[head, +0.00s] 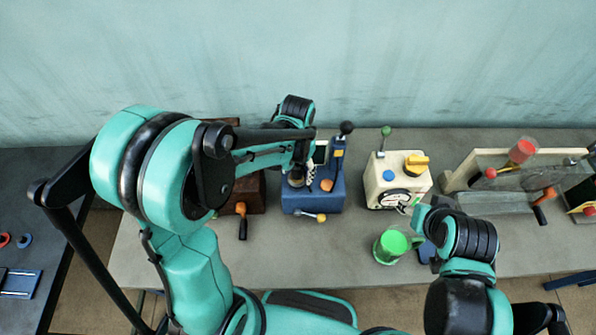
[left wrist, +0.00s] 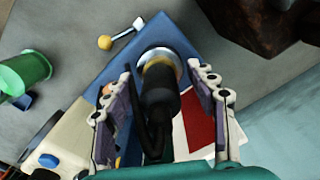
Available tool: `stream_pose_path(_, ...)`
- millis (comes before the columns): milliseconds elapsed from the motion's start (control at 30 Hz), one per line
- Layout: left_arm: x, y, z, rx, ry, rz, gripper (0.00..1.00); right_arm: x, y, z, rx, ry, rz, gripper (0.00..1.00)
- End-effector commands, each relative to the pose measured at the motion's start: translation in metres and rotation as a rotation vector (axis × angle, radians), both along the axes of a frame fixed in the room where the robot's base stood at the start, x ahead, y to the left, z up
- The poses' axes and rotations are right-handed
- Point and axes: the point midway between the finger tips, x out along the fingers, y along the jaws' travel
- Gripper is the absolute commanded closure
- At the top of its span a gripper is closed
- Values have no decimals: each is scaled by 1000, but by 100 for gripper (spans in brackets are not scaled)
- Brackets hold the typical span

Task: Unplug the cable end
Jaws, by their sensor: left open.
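The black cable end (left wrist: 160,98) stands in a round metal socket (left wrist: 154,56) on top of the blue machine (head: 312,199). The blue machine also shows in the left wrist view (left wrist: 183,43). A thin dark cable (left wrist: 138,112) runs beside the cable end. My left gripper (left wrist: 161,72) is open, with one finger on each side of the cable end; I cannot tell whether either touches it.
A cream box (head: 395,178) with a green-knobbed lever stands right of the blue machine. A brown block (head: 250,195) with an orange-and-black handle stands left of it. A grey bench device (head: 485,198) is farther right. The bench front is mostly clear.

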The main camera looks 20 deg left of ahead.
Motion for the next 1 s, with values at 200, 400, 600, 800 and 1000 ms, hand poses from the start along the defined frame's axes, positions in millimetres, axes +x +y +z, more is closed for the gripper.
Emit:
stream_pose_path(200,0,0,0,0,0,0,43,0,0,0,0,0,0,50)
stream_pose_path(400,0,0,0,0,0,0,43,0,0,-1,0,0,0,50)
stream_pose_path(600,0,0,0,0,0,0,43,0,0,-2,0,0,0,50)
stream_pose_path(800,0,0,0,0,0,0,75,0,0,-2,0,0,0,50)
stream_pose_path(1000,0,0,0,0,0,0,100,0,0,-1,0,0,0,50)
